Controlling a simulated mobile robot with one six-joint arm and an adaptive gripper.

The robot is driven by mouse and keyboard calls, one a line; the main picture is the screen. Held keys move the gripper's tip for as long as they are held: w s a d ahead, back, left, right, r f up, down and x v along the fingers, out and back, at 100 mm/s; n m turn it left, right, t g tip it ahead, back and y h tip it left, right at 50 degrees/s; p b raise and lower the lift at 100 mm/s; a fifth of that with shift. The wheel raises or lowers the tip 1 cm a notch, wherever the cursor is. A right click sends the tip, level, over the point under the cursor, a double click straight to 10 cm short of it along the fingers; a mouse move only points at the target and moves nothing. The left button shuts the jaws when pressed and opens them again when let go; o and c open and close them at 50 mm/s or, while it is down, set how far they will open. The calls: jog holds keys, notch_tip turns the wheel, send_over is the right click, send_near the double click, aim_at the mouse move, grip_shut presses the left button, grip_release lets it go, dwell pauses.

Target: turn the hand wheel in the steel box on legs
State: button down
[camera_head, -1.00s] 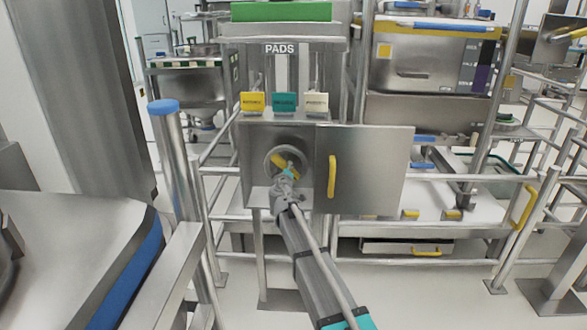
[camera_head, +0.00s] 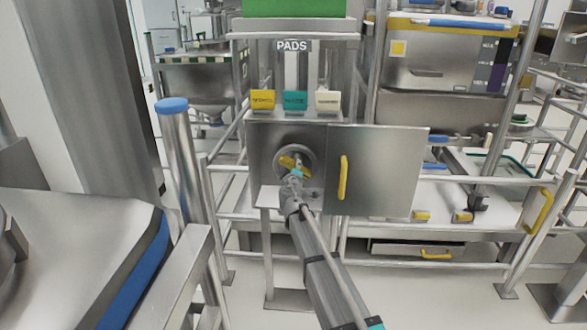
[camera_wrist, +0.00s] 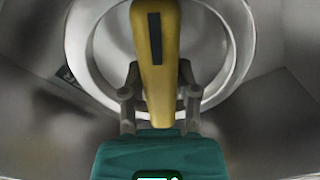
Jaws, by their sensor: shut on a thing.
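The steel box (camera_head: 262,150) stands on legs, with its door (camera_head: 390,165) swung open to the right. Inside it is the round grey hand wheel (camera_head: 279,172) with a yellow bar across it. In the wrist view the wheel's rim (camera_wrist: 243,50) curves around the yellow bar (camera_wrist: 157,75), which has a dark slot. My gripper (camera_head: 293,173) reaches into the box from the front. In the wrist view my gripper (camera_wrist: 157,88) has a finger on each side of the yellow bar and is shut on it. The fingertips are partly hidden behind the bar.
The open door has a yellow handle (camera_head: 343,177) close to the right of my arm. A post with a blue cap (camera_head: 171,106) and a steel rail stand to the left. Yellow, teal and white pads (camera_head: 295,100) sit on top of the box.

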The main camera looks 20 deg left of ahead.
jog(key=shift+c, duration=1.9)
grip_release()
jog(key=shift+s, duration=0.1)
jog(key=shift+s, duration=0.15)
jog(key=v, duration=1.1)
jog(key=shift+s+d, duration=0.1)
jog(key=shift+s, duration=0.3)
